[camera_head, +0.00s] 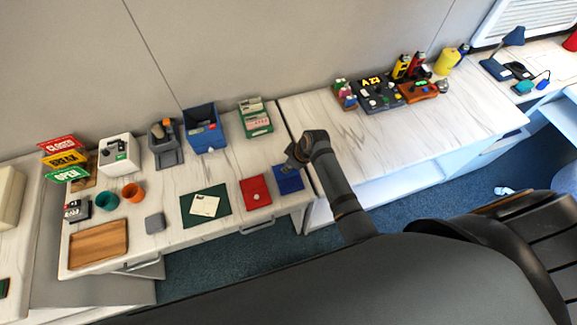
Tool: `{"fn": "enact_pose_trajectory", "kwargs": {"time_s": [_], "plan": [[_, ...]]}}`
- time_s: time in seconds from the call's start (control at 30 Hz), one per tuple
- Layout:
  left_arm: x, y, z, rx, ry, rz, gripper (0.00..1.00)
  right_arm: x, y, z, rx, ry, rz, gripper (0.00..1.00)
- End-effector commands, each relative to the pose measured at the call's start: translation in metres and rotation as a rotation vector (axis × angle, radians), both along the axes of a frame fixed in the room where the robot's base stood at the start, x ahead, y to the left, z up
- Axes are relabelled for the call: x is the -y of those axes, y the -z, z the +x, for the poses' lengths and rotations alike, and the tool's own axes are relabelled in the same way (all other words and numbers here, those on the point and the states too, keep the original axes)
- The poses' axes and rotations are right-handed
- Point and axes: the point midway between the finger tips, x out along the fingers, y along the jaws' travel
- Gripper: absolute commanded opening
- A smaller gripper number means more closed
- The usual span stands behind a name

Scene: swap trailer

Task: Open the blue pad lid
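The blue pad (289,183) is a small flat blue square near the front right corner of the left white marble-look counter. It lies just right of a red pad (255,191). My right gripper (293,157) is small and dark in this view and appears just beyond the blue pad's far edge. I cannot tell whether it touches the pad or whether its fingers are apart. The pad's lid looks flat, but its edges are too small to make out. My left gripper is not in view.
A green mat with a card (190,216), a grey block (155,223) and a wooden tray (92,262) lie to the left. A blue bin (203,140) and a green card box (254,128) stand behind. The right counter (400,138) is clear in front.

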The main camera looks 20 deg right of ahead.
Motion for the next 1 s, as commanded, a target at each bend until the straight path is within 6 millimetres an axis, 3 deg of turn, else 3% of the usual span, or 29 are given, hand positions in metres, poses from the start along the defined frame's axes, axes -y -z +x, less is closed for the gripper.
{"fn": "enact_pose_trajectory", "kwargs": {"time_s": [0.03, 0.2, 0.53, 1.0], "plan": [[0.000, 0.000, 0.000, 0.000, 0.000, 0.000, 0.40, 0.000, 0.001, -0.001, -0.001, 0.000, 0.000, 0.19], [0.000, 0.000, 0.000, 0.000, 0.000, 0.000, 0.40, 0.000, 0.000, -0.001, -0.001, 0.000, 0.000, 0.39], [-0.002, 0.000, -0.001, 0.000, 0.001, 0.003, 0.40, 0.002, -0.005, -0.002, 0.000, 0.000, 0.000, 0.39], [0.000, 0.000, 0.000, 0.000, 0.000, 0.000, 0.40, 0.030, -0.096, -0.027, 0.002, 0.000, -0.003, 0.39]]}}
